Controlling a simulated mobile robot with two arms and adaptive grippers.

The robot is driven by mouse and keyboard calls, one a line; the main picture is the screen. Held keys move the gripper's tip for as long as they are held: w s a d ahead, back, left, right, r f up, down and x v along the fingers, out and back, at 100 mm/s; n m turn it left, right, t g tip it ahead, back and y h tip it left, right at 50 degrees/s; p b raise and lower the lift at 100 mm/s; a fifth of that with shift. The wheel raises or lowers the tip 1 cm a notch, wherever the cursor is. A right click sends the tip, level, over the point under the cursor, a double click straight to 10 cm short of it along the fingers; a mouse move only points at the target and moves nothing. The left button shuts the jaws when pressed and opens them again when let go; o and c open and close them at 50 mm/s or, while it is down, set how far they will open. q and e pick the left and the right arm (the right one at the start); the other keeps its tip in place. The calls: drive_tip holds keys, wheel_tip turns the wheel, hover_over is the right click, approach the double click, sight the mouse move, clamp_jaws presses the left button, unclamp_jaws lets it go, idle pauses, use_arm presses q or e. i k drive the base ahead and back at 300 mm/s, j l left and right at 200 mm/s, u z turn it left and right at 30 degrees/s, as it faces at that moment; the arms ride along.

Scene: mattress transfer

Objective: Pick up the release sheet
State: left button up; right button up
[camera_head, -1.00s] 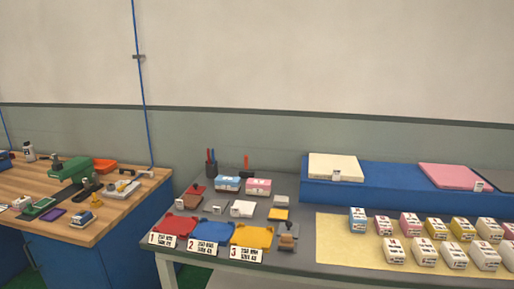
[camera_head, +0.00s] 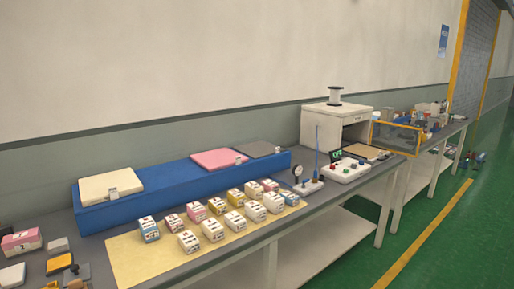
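I cannot tell for certain which item is the release sheet. A flat pale yellow sheet (camera_head: 133,262) lies on the grey bench (camera_head: 90,250), with several small labelled blocks (camera_head: 213,229) in rows on it. Behind it, a long blue riser (camera_head: 170,190) carries a cream slab (camera_head: 108,184), a pink slab (camera_head: 217,158) and a grey slab (camera_head: 258,149), lying flat and apart, with small tags at their front edges. Neither of my grippers is in view.
A dial gauge stand (camera_head: 304,180) and a white device with a green display (camera_head: 344,169) stand right of the blocks. Beyond are a white cabinet (camera_head: 332,122) and a yellow-framed guard (camera_head: 396,138). Green floor (camera_head: 450,235) is open at right.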

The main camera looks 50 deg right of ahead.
sight(369, 152)
drive_tip(key=z, duration=2.4)
drive_tip(key=i+z, duration=0.4)
drive_tip(key=i, duration=0.9)
drive_tip(key=i+z, duration=0.2)
drive_tip(key=i, duration=2.3)
drive_tip(key=i+u, duration=0.35)
drive_tip(key=i+l+u, duration=0.1)
drive_tip(key=i+u, duration=0.25)
drive_tip(key=i, duration=0.15)
